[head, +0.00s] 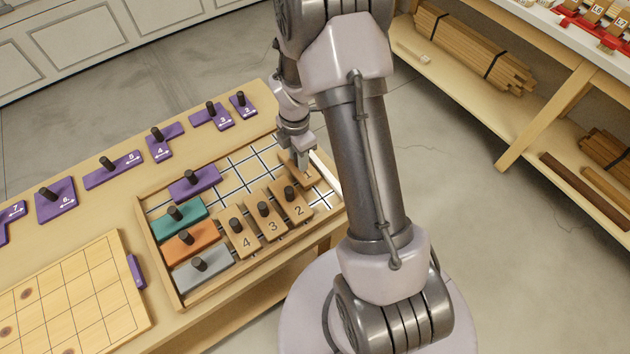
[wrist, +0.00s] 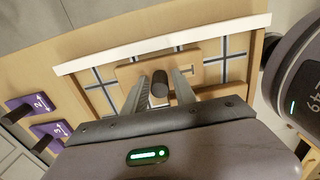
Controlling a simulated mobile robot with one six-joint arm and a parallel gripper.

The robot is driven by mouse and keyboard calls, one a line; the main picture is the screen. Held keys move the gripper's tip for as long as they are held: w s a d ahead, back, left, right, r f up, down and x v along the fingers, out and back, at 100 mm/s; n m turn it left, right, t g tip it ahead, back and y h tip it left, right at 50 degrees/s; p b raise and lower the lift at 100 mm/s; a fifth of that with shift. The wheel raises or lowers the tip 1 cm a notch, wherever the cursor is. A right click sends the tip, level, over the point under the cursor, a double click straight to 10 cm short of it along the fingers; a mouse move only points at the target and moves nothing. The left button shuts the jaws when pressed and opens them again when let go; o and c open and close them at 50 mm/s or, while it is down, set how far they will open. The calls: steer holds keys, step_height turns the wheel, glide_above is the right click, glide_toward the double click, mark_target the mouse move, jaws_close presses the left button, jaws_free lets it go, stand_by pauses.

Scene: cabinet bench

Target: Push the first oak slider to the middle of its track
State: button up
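The first oak slider (head: 310,175), marked 1, lies flat in the track beside the tray's right edge; it also shows in the wrist view (wrist: 189,72). Bare grid shows past both of its ends in the wrist view. Its dark peg (wrist: 160,84) stands upright between the fingers of my gripper (wrist: 160,86). The fingers are apart, one on each side of the peg, with a narrow gap showing. In the head view my gripper (head: 301,160) is down over the slider and hides its peg.
Oak sliders 2 (head: 297,209), 3 (head: 272,227) and 4 (head: 246,242) stand beside it in the tray, with teal, orange, grey and purple blocks to the left. Purple pieces (head: 113,170) lie along the bench's back.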

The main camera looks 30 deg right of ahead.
steer(key=shift+o, duration=0.5)
step_height(320, 180, up, 8)
steer(key=p, duration=0.6)
steer(key=shift+f, duration=0.15)
steer(key=shift+f, duration=0.1)
steer(key=s+a+r+m+t+b, duration=0.1)
steer(key=s+a+r+m+b, duration=0.15)
steer(key=a+r+m, duration=0.35)
steer(key=s+a+r+m+t+b, duration=0.1)
steer(key=s+r+m+t+b, duration=0.2)
steer(key=r, duration=0.6)
steer(key=s+a+r+m+t+y+b, duration=0.1)
steer(key=s+a+r+m, duration=0.1)
steer(key=s+m, duration=0.4)
steer(key=s+a+r+m+y+b, duration=0.1)
steer(key=s+a+r+m, duration=0.2)
steer(key=s+a+m, duration=0.2)
steer(key=s+m, duration=0.2)
steer(key=shift+s+a+m+t, duration=0.15)
steer(key=shift+s+m+t, duration=0.05)
steer(key=shift+m+t, duration=0.2)
